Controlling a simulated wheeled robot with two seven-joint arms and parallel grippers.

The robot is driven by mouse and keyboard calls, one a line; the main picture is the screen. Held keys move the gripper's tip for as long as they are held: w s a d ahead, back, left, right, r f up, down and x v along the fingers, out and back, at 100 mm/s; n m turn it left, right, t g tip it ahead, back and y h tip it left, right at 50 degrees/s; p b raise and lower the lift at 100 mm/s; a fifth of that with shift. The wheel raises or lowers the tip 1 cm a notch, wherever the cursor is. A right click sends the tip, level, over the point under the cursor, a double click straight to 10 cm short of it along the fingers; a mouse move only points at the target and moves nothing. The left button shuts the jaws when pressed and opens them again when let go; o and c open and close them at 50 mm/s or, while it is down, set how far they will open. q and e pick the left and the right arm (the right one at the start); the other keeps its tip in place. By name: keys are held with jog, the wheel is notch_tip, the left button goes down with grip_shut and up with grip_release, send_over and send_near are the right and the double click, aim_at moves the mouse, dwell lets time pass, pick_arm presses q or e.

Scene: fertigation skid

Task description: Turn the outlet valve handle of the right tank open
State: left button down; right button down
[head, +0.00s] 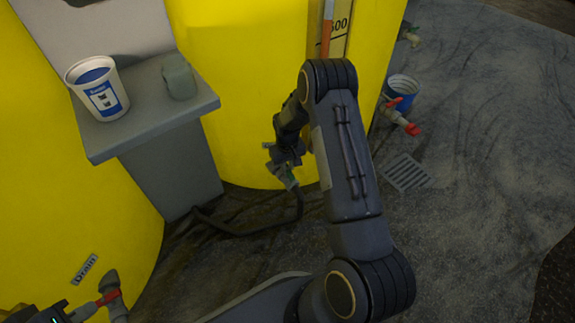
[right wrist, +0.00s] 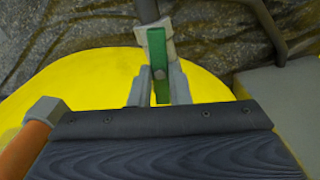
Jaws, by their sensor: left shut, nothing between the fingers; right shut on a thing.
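The right tank (head: 235,95) is a large yellow cylinder in the head view. Its green outlet valve handle (head: 291,181) is low at the tank's front, by a dark hose. My right gripper (head: 284,165) is shut on this handle. In the right wrist view the green handle (right wrist: 157,62) lies between the two grey fingers (right wrist: 158,88), with a grey valve fitting behind it. My arm hides part of the tank. My left gripper (head: 72,313) is only partly in view at the bottom left corner, shut and empty, close to a red-handled drain valve (head: 110,297).
A grey shelf (head: 150,118) at the left holds a white and blue cup (head: 98,90) and a grey-green block (head: 179,77). A black hose (head: 250,232) lies on the floor. A blue bucket (head: 402,88) and red-handled valve (head: 403,121) stand right. Open floor with a drain grate (head: 407,172) lies beyond.

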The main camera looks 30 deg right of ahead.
aim_at(288, 169)
jog(key=shift+n, duration=1.1)
jog(key=c, duration=1.4)
grip_release()
jog(key=shift+o, duration=0.2)
jog(key=shift+r, duration=0.1)
notch_tip(288, 169, up, 7)
jog(key=p, duration=0.3)
jog(key=shift+r, duration=0.35)
